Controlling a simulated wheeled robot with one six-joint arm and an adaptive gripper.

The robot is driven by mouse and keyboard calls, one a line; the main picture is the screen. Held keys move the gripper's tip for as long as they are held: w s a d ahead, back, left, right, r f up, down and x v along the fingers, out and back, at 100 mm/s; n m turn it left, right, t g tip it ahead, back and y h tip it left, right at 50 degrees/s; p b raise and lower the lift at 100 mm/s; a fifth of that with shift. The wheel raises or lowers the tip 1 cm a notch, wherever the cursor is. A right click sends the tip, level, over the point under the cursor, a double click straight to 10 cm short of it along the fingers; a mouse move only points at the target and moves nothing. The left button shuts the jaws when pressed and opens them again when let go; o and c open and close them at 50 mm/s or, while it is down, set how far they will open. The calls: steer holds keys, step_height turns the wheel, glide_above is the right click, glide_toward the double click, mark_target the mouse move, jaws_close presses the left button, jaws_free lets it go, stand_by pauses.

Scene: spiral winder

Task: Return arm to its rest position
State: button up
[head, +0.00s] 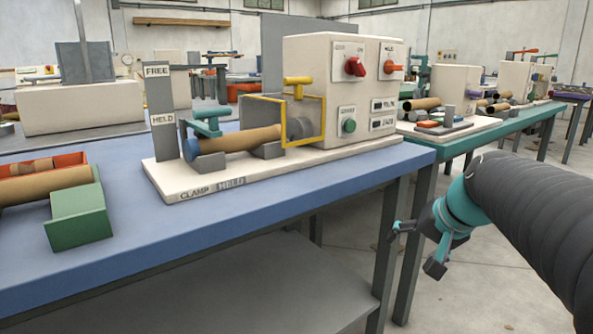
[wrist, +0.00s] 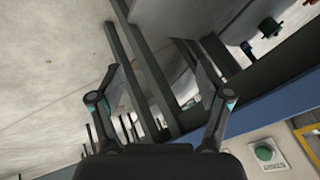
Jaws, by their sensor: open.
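My gripper (head: 418,247) hangs in the air at the right of the head view, beyond the right end of the blue table and apart from it. Its two dark fingers with teal marks are spread, with nothing between them. In the wrist view my gripper (wrist: 160,85) also shows open and empty, with table legs and concrete floor behind it. My dark ribbed arm comes in from the right edge of the head view.
The blue table (head: 300,200) carries a cream winder machine (head: 325,95) with a brown tube (head: 240,138) in its clamp. A green tray (head: 80,215) stands at left. A green-topped table (head: 490,130) stands behind my arm. Open floor (head: 480,300) lies below my gripper.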

steer(key=s+a+f+n+h+p, duration=0.1)
steer(key=s+a+n+p, duration=0.1)
steer(key=s, duration=0.7)
steer(key=s+a+f+n+g+h+p, duration=0.1)
steer(key=s+a+n+p, duration=0.2)
steer(key=s, duration=0.6)
steer(key=shift+s+a+f+p, duration=0.2)
steer(key=shift+s+a+p, duration=0.15)
steer(key=shift+a+p, duration=0.4)
steer(key=shift+d, duration=0.15)
